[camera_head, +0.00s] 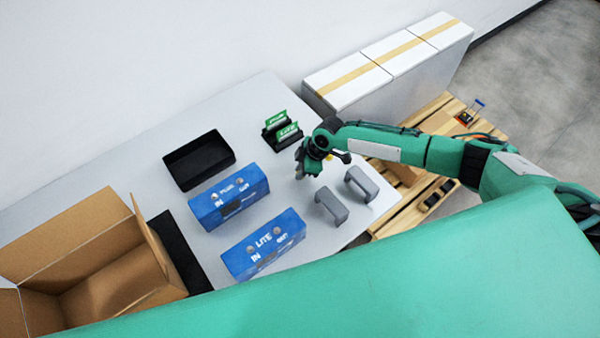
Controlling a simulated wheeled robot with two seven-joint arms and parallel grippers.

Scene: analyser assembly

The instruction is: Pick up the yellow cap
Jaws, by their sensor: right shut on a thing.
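My right gripper (311,164) reaches in from the right and is low over the grey table, between the green-card holder and the grey brackets. It is shut on the yellow cap (329,156), which shows only as a small yellow spot beside the dark gripper parts. Most of the cap is hidden by the gripper. I cannot tell whether the cap still touches the table. My left gripper is not in view.
Two grey brackets (331,206) stand right of the blue PLUS box (229,197) and blue LITE box (263,245). A black tray (199,160), the green-card holder (282,135) and an open carton (90,255) are also there. White boxes (385,60) stand behind.

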